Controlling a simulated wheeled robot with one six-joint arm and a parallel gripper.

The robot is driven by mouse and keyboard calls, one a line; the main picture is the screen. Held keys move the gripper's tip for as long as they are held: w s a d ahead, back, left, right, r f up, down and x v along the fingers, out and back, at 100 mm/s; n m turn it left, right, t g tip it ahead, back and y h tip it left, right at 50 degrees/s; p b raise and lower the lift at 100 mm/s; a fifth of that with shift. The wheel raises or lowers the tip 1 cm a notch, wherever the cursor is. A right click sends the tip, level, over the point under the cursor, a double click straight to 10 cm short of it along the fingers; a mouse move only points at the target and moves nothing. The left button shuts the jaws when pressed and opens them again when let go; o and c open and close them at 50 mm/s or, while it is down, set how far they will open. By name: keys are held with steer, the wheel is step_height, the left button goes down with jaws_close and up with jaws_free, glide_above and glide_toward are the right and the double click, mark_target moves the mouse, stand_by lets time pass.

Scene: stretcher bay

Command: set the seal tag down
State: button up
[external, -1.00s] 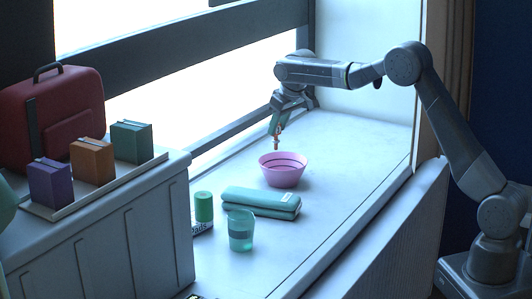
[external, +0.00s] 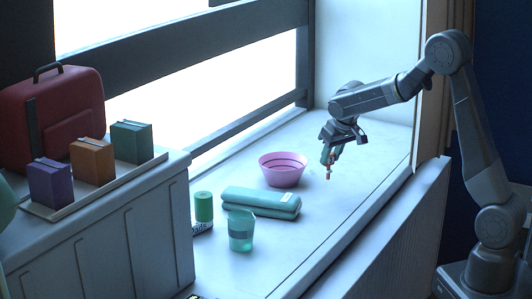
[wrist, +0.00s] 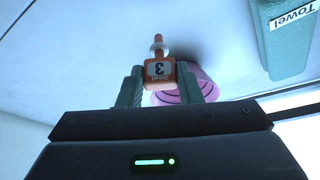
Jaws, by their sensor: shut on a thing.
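In the external view my gripper (external: 328,165) points down and holds the small seal tag (external: 328,173) above the white surface, to the right of the pink bowl. Whether the tag's tip touches the surface cannot be told.
The pink bowl (external: 283,170) stands left of my gripper. A folded teal towel (external: 260,202), a teal cup (external: 241,232) and a green-capped container (external: 203,208) stand nearer the front. The white surface (external: 365,180) is clear to the right.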

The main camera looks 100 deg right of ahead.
mark_target(330, 171)
steer(key=shift+f, duration=2.65)
steer(key=o, duration=0.9)
steer(key=shift+o, duration=0.2)
steer(key=shift+r, duration=0.1)
steer(key=shift+r, duration=0.2)
steer(key=v, duration=1.1)
steer(key=shift+a+r, duration=0.3)
steer(key=shift+f, duration=0.1)
